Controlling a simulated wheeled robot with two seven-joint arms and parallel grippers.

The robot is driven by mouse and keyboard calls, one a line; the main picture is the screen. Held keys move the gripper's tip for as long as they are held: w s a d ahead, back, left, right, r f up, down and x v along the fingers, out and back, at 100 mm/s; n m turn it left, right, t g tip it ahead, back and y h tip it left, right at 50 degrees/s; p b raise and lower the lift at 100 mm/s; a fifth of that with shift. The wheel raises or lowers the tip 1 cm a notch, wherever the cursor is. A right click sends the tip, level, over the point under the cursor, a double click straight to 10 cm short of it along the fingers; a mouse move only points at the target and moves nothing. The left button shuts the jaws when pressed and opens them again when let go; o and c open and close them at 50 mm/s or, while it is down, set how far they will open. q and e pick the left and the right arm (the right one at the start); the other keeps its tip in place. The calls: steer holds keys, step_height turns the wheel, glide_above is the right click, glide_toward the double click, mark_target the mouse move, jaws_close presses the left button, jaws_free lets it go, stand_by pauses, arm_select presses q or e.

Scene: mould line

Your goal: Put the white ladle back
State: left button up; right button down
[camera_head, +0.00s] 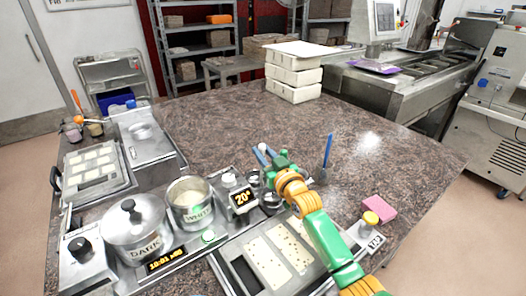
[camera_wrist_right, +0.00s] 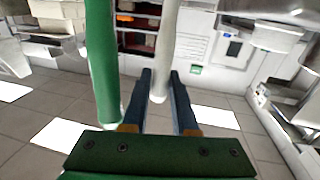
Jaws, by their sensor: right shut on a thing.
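My right gripper (camera_head: 266,152) is over the worktop, beyond the white pot (camera_head: 190,206) and to its right. In the right wrist view its two dark fingers (camera_wrist_right: 158,100) are closed around a pale rod (camera_wrist_right: 166,45), which looks like the handle of the white ladle. The rest of the ladle cannot be made out in the head view. The pot labelled WHITE is open, with pale content. The lidded pot labelled DARK (camera_head: 135,226) stands to its left. My left gripper is not in view.
A blue upright handle (camera_head: 327,150) stands on the right of my gripper. A mould tray (camera_head: 280,262) lies in front, with a pink block (camera_head: 379,207) at the right. White moulds (camera_head: 293,83) are stacked at the back. The middle of the worktop (camera_head: 215,125) is clear.

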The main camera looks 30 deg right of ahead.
steer(key=shift+f, duration=0.1)
steer(key=c, duration=1)
jaws_free()
steer(key=shift+a, duration=0.1)
steer(key=shift+s, duration=0.15)
steer(key=s, duration=1.1)
steer(key=shift+s+a+b, duration=0.15)
steer(key=shift+s+b, duration=0.2)
steer(key=shift+b, duration=0.05)
